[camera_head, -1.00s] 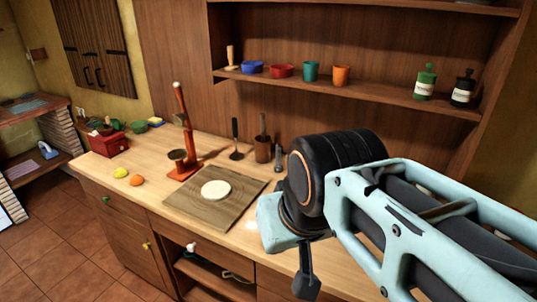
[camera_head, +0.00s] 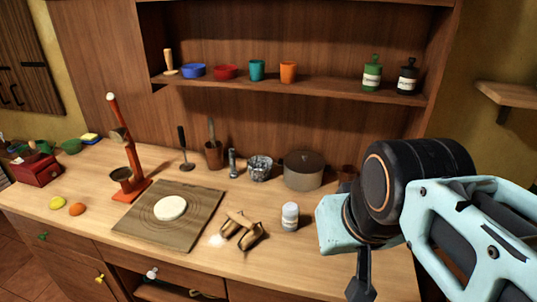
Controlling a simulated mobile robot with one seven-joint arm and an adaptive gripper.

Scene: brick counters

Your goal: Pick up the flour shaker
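The cutting board (camera_head: 140,228) bears a round of dough (camera_head: 171,208). A pot (camera_head: 303,171) and a metal tin (camera_head: 260,168) stand behind. A red press (camera_head: 128,150) stands left.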

